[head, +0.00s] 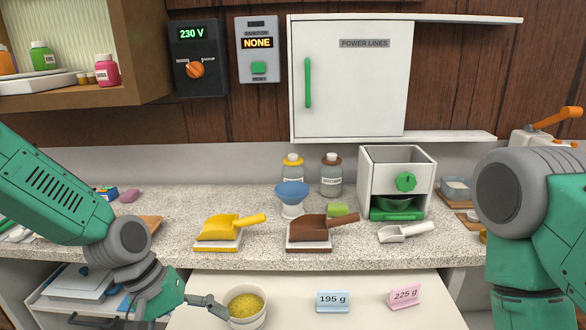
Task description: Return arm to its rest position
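My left arm comes in from the left. Its gripper (216,307) is low in the picture, with its fingertips at the left side of a white cup (247,322) holding yellow grains (245,304). The fingers meet or overlap the cup's rim; I cannot tell whether they grip it. My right arm (520,200) stands at the right edge with its forearm pointing down, and its gripper is below the picture.
A blue card "195 g" (333,301) and a pink card "225 g" (404,296) stand on the pale front surface (300,285). Behind, the speckled counter (270,259) holds a yellow scoop (222,227), a brown scoop (320,228) and a white box (372,178) with a green knob.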

